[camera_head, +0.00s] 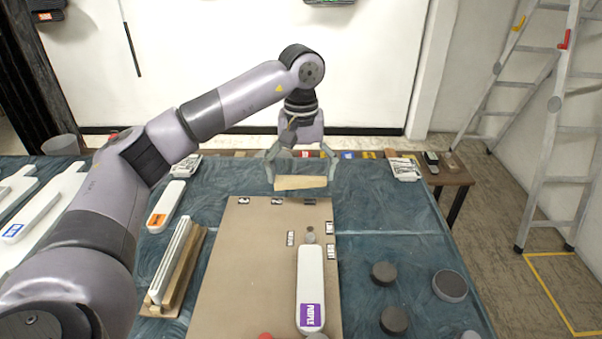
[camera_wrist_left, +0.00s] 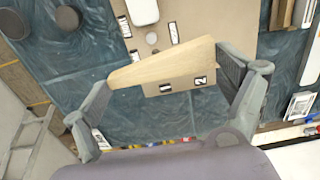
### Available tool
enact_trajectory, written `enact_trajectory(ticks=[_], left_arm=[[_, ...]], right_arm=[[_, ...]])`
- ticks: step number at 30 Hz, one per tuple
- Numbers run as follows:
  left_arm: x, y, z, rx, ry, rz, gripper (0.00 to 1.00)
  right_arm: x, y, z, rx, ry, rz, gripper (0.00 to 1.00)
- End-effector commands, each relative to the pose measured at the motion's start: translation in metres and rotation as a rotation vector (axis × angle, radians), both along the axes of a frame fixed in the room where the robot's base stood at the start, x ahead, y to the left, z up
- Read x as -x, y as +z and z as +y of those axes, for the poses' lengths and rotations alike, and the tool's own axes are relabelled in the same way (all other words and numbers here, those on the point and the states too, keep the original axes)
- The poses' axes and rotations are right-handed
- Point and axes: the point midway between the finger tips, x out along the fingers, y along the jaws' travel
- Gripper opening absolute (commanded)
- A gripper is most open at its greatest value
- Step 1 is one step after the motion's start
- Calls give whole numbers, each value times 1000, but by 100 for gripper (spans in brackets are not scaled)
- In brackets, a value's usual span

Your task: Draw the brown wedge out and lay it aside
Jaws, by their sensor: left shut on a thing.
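A tan-brown wooden wedge (camera_head: 300,183) is held between the two fingers of my left gripper (camera_head: 301,172), near the far edge of the brown board (camera_head: 240,270). In the left wrist view the wedge (camera_wrist_left: 165,64) spans the gap between the fingers, its narrower end at the left and its wider end at the right. The gripper is shut on it. The wedge appears to be above the board and cloth; the exact height cannot be told. A white piece with a purple label (camera_head: 311,285) lies on the board. My right gripper is not in view.
A wooden rack with white strips (camera_head: 175,265) stands left of the board, beside a white piece with an orange label (camera_head: 166,205). Several dark round discs (camera_head: 384,273) lie at the right. Blue cloth (camera_head: 385,215) between the board's far corner and the discs is clear.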

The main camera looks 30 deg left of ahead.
Motion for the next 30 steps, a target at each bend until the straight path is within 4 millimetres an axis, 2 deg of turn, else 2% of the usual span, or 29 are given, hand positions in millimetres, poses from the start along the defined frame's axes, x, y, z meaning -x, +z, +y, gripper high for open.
enact_trajectory(ticks=[2,14,30], left_arm=[[0,0,0,0,0,0,79],[0,0,0,0,0,0,52],[7,-1,11,1,0,1,52]], right_arm=[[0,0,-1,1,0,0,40],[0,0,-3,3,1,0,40],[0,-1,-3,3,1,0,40]])
